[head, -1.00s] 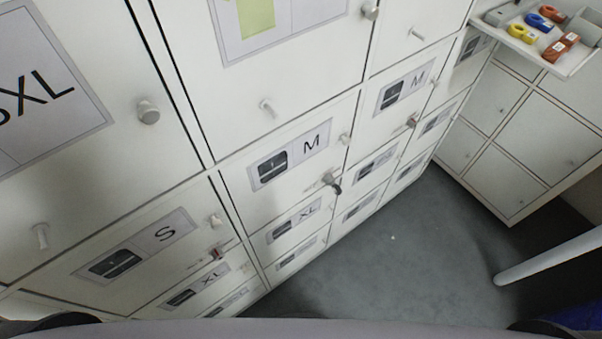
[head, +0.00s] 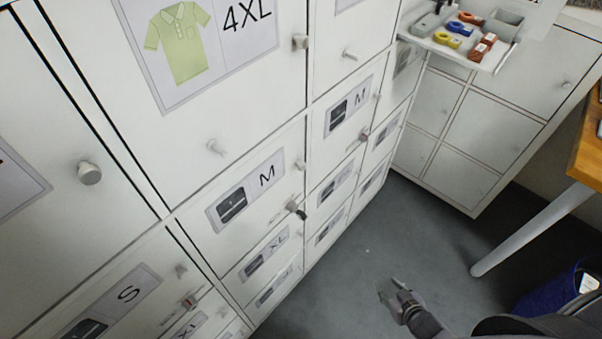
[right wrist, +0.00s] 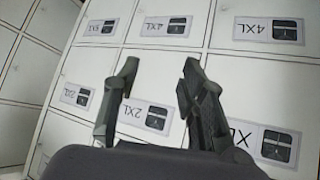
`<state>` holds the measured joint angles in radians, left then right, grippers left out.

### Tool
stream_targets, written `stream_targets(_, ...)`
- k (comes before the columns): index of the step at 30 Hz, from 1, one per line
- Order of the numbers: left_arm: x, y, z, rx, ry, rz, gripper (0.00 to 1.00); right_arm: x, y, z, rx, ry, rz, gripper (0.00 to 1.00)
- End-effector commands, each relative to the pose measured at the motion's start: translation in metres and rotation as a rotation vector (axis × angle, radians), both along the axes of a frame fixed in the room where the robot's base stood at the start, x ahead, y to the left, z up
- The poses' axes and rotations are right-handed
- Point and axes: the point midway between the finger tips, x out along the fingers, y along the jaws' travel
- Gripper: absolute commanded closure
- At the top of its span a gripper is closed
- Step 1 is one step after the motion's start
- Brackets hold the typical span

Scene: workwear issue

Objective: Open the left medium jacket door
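The left M door (head: 262,217) is a white locker door in the head view, with a label (head: 245,190) showing a dark garment picture and an M. It looks shut. A second M door (head: 340,146) is farther right, also shut. My right gripper (head: 387,290) is over the floor, right of the lockers and apart from the door. In the right wrist view its two fingers (right wrist: 160,70) are spread and empty. My left gripper is not in view.
A tray (head: 455,57) with colored tapes stands at the back right. A desk leg (head: 525,232) and a blue bin (head: 548,295) are at the right. Grey floor (head: 350,260) before the lockers is clear. The right wrist view faces other labelled lockers (right wrist: 145,70).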

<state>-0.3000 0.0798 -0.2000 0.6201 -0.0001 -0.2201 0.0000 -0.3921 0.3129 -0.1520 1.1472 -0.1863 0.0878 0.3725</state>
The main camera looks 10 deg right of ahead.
Motion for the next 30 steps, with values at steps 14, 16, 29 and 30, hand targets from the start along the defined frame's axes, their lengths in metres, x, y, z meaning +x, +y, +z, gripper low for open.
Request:
stream_targets(14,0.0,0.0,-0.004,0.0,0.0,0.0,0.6,0.093,0.092,0.32,0.353,-0.663,0.487,0.61)
stream_targets(16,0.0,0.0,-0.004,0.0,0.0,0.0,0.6,0.091,0.099,0.332,0.369,-0.677,0.514,0.61)
stream_targets(29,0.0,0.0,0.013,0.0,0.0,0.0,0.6,0.141,0.14,0.341,0.377,-0.689,0.523,0.61)
stream_targets(30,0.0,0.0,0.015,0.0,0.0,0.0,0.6,0.149,0.145,0.34,0.379,-0.689,0.52,0.61)
